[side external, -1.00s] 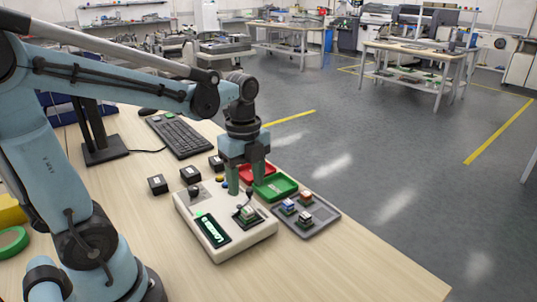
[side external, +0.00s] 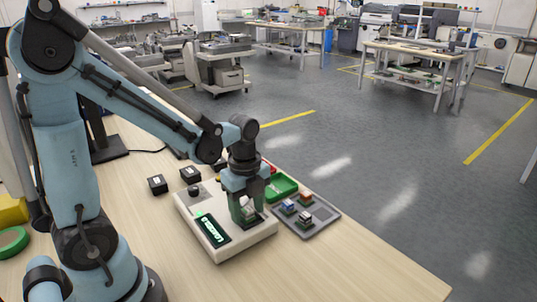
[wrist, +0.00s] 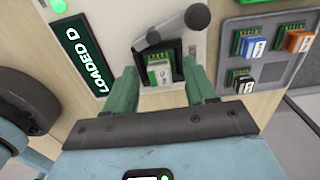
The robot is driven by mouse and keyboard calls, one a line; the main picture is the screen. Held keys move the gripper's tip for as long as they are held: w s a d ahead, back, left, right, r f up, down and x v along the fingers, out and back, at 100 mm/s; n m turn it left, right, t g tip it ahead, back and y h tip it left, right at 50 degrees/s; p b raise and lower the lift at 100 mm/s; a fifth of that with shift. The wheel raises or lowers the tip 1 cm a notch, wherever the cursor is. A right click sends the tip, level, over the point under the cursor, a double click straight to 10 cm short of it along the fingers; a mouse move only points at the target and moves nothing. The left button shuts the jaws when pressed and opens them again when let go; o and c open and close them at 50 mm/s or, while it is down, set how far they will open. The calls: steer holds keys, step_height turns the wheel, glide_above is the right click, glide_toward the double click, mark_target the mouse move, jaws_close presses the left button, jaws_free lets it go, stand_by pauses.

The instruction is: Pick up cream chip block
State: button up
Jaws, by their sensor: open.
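The cream chip block (wrist: 159,73) sits upright on a green board in the dark socket of the test box (wrist: 118,20). My gripper (wrist: 167,88) is open, with one green finger on each side of the block. A gap shows between each finger and the block in the wrist view. In the side external view my gripper (side external: 246,212) is low over the test box (side external: 230,247), and its fingers partly hide the block.
A grey lever (wrist: 172,27) stands just behind the socket. A grey tray (side external: 318,222) to the right holds blue, orange and dark blocks. A green bin (side external: 283,186) is behind. The front table is clear.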

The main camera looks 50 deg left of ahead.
steer(key=shift+c, duration=0.4)
jaws_close()
steer(key=shift+r, duration=0.15)
